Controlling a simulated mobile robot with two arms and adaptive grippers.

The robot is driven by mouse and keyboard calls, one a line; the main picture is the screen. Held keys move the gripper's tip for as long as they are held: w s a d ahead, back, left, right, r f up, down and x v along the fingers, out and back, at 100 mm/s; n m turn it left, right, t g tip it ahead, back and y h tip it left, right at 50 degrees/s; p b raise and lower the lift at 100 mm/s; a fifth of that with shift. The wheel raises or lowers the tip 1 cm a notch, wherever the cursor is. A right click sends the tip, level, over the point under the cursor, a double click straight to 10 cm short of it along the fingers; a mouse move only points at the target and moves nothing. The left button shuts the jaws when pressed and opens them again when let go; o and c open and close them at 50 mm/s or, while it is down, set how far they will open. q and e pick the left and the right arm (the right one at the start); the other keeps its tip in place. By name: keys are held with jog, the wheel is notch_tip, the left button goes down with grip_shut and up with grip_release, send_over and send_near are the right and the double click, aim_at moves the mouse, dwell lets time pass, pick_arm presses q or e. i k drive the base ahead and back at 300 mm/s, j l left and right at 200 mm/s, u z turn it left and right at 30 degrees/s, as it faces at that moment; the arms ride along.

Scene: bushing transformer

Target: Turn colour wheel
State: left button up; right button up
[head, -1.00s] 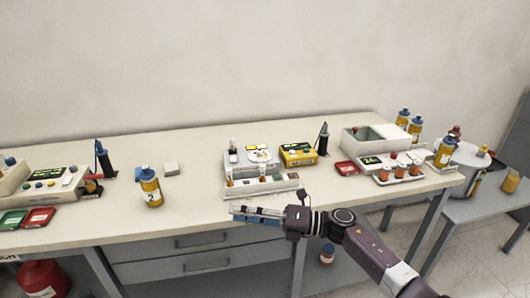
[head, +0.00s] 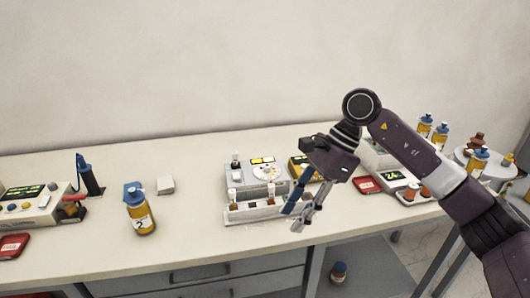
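The colour wheel appears to be the pale round disc (head: 266,172) on top of a white comparator device (head: 240,180) in the middle of the bench. Two small vials with brown-orange contents stand in the device's front rack (head: 255,212). My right gripper (head: 293,220) reaches in from the right and points down at the rack's right end, to the right of and in front of the disc. Its fingers are apart with nothing between them. Whether it touches the rack cannot be told. My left gripper is out of view.
A yellow meter (head: 299,168) beside the device is partly hidden by my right arm. The bench front (head: 190,245) is clear.

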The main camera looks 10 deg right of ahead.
aim_at(266, 171)
jog(key=i, duration=1)
